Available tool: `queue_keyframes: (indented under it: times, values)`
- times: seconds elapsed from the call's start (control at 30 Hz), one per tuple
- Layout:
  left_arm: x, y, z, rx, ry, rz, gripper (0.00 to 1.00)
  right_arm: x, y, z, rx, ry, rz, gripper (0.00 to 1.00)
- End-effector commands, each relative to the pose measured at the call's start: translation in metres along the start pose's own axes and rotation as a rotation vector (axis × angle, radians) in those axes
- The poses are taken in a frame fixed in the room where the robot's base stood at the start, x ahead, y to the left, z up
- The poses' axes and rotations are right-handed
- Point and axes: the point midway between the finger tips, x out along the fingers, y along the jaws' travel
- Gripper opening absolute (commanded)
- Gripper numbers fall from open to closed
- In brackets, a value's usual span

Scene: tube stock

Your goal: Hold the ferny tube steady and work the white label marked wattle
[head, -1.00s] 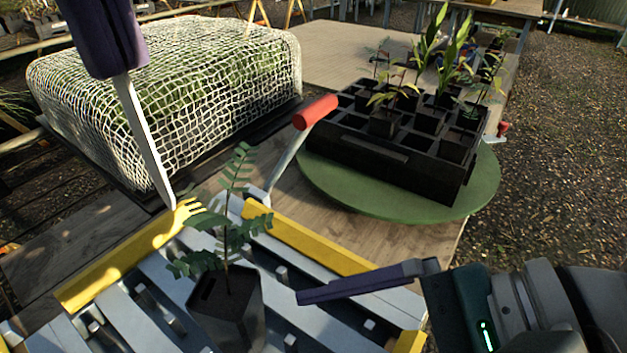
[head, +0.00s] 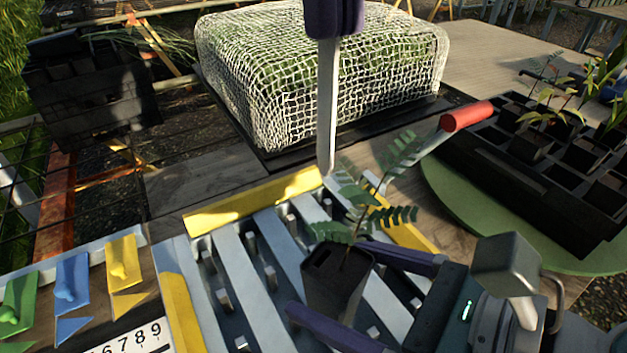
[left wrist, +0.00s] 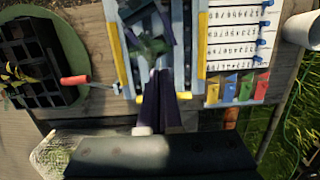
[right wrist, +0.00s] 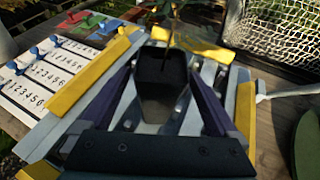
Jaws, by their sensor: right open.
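The ferny tube (head: 335,292) is a black square pot with a feathery green seedling, standing upright on the slatted metal rack. My right gripper (head: 324,280) is open, its purple fingers on either side of the pot. In the right wrist view the pot (right wrist: 162,76) is between the fingers with gaps showing beside it. My left gripper (head: 333,18) is above the rack's far yellow bar, its fingers close together on a long pale tapering strip, apparently the white label (head: 328,105), pointing down. I cannot read any marking. In the left wrist view its purple fingers (left wrist: 158,86) look nearly together.
A red-handled lever (head: 466,115) rises behind the seedling. A black crate of seedlings (head: 540,190) stands on a green turntable (head: 450,195) at right. A netted frame (head: 320,75) is behind. Coloured tags (head: 72,282) and a numbered board (head: 135,343) lie at left.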

Motion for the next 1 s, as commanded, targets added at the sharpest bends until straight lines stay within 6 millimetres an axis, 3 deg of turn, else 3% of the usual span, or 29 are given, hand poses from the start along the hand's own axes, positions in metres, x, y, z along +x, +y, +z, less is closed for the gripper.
queue_keyframes:
  times: [0.23, 0.63, 1.0]
  values:
    - [0.000, 0.000, 0.000, 0.000, 0.000, 0.000, 0.00, 0.031, 0.000, 0.001, 0.000, -0.001, 0.000, 0.95]
    - [0.000, 0.000, 0.000, 0.000, 0.000, 0.000, 0.00, 0.037, 0.001, 0.000, -0.002, 0.001, 0.001, 0.94]
    - [0.000, 0.000, 0.000, 0.000, 0.000, 0.000, 0.00, 0.037, 0.001, 0.000, -0.002, 0.001, 0.001, 0.53]
